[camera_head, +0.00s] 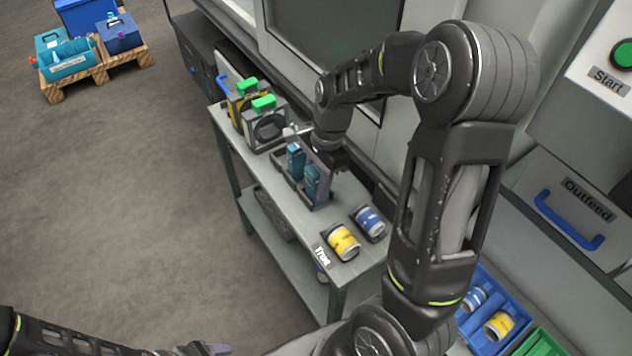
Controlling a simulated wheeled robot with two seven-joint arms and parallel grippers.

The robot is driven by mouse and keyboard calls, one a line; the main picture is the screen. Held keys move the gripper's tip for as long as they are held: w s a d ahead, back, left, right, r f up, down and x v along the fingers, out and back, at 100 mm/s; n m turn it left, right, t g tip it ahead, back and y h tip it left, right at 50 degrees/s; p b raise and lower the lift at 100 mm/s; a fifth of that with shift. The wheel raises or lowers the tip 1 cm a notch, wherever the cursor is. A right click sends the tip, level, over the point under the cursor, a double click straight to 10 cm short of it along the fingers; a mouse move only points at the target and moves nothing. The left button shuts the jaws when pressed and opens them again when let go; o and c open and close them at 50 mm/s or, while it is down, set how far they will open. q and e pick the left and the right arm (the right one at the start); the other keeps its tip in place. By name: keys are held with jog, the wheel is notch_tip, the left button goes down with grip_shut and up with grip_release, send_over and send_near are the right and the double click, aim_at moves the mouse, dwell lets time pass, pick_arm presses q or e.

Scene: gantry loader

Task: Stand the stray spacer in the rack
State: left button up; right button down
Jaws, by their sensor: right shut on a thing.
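A dark rack (284,176) stands on the grey bench. One blue block-shaped spacer (295,161) stands upright in its far part. A second blue spacer (312,184) is upright at the near part of the rack, beside a purple-grey finger of my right gripper (322,183). My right gripper points down and is shut on this second spacer. The wrist hides part of the grip, and I cannot tell whether the spacer's foot rests on the rack floor. My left gripper (212,350) shows only partly at the bottom edge, away from the bench; its jaw opening is unclear.
A yellow can (343,242) and a blue can (369,222) lie near a "True" label. A blue bin (480,338) holds cans at lower right. The machine front borders the bench's right side.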

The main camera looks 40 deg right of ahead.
jog(key=c, duration=1)
grip_release()
jog(key=shift+o, duration=0.2)
jog(key=shift+r, duration=0.1)
jog(key=r, duration=0.4)
jog(key=d+r, duration=0.1)
jog(key=r, duration=0.2)
jog(key=d+r, duration=0.1)
jog(key=r, duration=0.3)
jog(key=shift+d+r, duration=0.15)
jog(key=shift+r, duration=0.2)
jog(key=shift+s+f, duration=0.1)
